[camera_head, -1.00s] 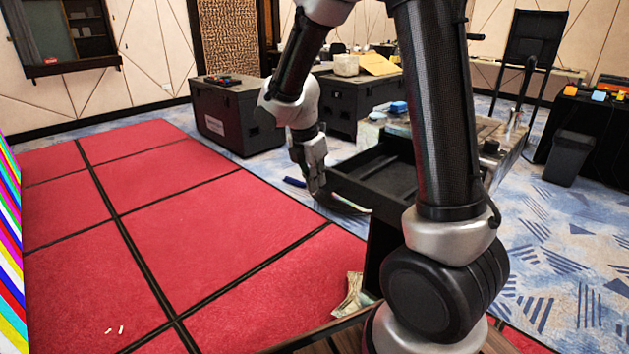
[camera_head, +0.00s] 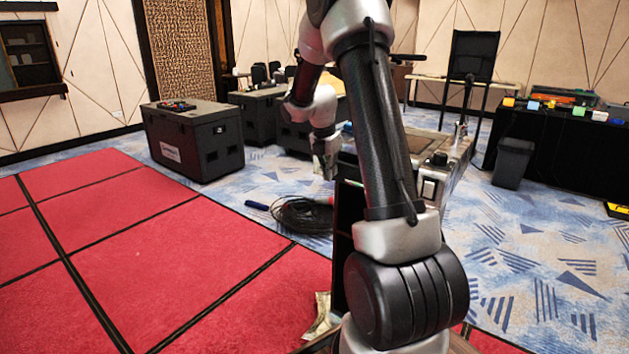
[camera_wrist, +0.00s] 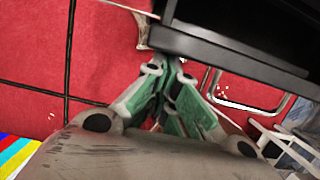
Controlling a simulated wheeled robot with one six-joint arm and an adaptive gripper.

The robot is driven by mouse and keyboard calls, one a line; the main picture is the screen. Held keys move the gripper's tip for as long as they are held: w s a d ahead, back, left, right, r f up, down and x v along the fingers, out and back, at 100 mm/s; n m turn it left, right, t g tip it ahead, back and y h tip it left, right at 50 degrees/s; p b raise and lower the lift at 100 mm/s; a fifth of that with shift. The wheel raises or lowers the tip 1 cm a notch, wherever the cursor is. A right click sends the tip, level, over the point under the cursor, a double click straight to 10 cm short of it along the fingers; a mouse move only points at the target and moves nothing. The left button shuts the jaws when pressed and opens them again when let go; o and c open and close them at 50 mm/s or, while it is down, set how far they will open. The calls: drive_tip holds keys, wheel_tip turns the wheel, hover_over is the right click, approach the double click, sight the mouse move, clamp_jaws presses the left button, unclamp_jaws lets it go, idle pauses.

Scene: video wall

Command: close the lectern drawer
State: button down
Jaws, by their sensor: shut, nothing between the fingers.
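The lectern (camera_head: 436,182) stands behind my arm in the head view, with a worn grey top and control parts on it. Its dark front side (camera_head: 347,168) shows in a narrow strip left of my arm. No open drawer tray shows there; my arm hides much of that side, so I cannot tell whether the drawer is fully in. My gripper (camera_head: 326,173) points down just left of this dark side. In the wrist view my gripper (camera_wrist: 176,66) is shut and empty, its fingertips close against the lower edge of a dark panel (camera_wrist: 235,48); contact is unclear.
A coil of black cable (camera_head: 303,214) lies on the floor below my gripper, beside a blue-handled item (camera_head: 257,205). A black case (camera_head: 193,140) stands at the back left. Red floor panels (camera_head: 170,250) are mostly clear. A dark bin (camera_head: 512,163) stands right.

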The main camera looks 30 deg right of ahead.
drive_tip(key=shift+w+d, duration=0.35)
drive_tip(key=shift+d, duration=0.55)
drive_tip(key=shift+w+d, duration=0.3)
drive_tip(key=shift+d, duration=0.6)
drive_tip(key=shift+r, duration=0.1)
